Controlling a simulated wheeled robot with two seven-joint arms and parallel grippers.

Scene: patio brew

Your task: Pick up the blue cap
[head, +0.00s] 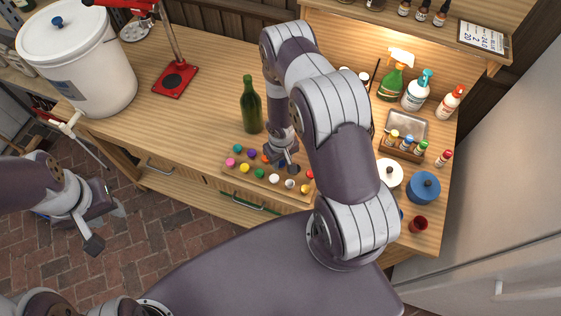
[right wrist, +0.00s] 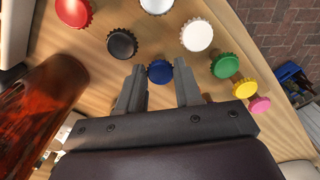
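The blue cap (right wrist: 160,71) is a small crimped bottle cap. In the right wrist view it shows between the tips of my right gripper (right wrist: 159,80), with a gap on both sides. The right gripper is open and holds nothing; I cannot tell how far the tips are above the cap. In the head view the right gripper (head: 284,160) is over the wooden cap board (head: 226,170), and the blue cap is hidden or not clear there. My left gripper (head: 93,244) hangs at the left, over the floor, away from the table; its opening is not clear.
Other caps sit close by: a black cap (right wrist: 122,44), a green cap (right wrist: 225,66), a white cap (right wrist: 197,35) and several more. A green bottle (head: 251,106) stands just behind the board. A small bottle tray (head: 404,152) and blue pot (head: 423,187) are at right.

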